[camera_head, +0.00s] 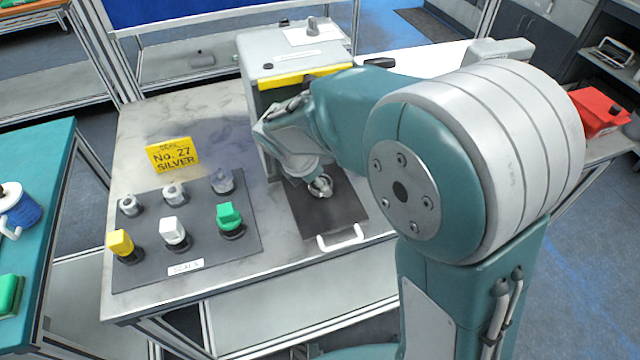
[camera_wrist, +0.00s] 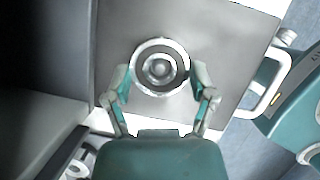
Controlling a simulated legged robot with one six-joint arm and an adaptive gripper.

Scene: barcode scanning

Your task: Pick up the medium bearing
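A round silver bearing (camera_wrist: 160,66) with a ring and a central knob sits on a dark flat plate (camera_wrist: 225,45) in the wrist view. It is the only bearing I make out there, and I cannot tell its size class. My gripper (camera_wrist: 160,82) has its two fingers spread on the left and right of the bearing's near half. Whether they touch it is unclear. In the head view the bearing (camera_head: 321,186) is partly hidden beneath my gripper, on the dark plate (camera_head: 335,213) in front of the grey machine.
The plate has a white handle (camera_head: 341,238) at its front. A grey machine (camera_head: 285,48) with a yellow strip stands behind. To the left, a dark seal board (camera_head: 195,240) holds several small parts, some capped yellow, white and green. A yellow sign (camera_head: 172,154) stands behind it.

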